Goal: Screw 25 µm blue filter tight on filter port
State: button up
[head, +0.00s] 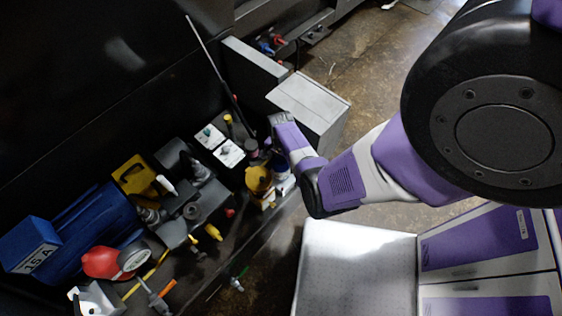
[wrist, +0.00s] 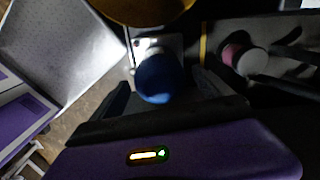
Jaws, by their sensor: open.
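A round dark blue part, which looks like the blue filter (wrist: 160,78), sits between the fingers of my gripper (wrist: 161,88) in the wrist view. The fingers stand apart on either side of it, with the gripper open. A white and metal fitting (wrist: 158,45) shows just beyond the blue part; I cannot tell whether it is the filter port or whether the two are joined. In the head view my gripper's purple housing (head: 291,140) is over the machine's right end, and the fingers are mostly hidden.
A yellow round part (head: 259,179) is close to my gripper, also at the top of the wrist view (wrist: 145,8). A red-and-white knob (wrist: 243,58) is to the right. A grey box (head: 310,105) stands behind.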

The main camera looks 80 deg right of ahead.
jog(key=n, duration=0.3)
jog(key=shift+n, duration=0.3)
jog(key=n, duration=0.3)
jog(key=shift+n+b, duration=0.3)
jog(key=shift+b, duration=0.05)
jog(key=n, duration=0.6)
jog(key=shift+n+b, duration=0.3)
jog(key=shift+n, duration=0.1)
jog(key=c, duration=1.5)
jog(key=m, duration=0.3)
jog(key=shift+p, duration=0.3)
jog(key=shift+c, duration=0.2)
jog(key=shift+m, duration=1.7)
jog(key=o, duration=1.6)
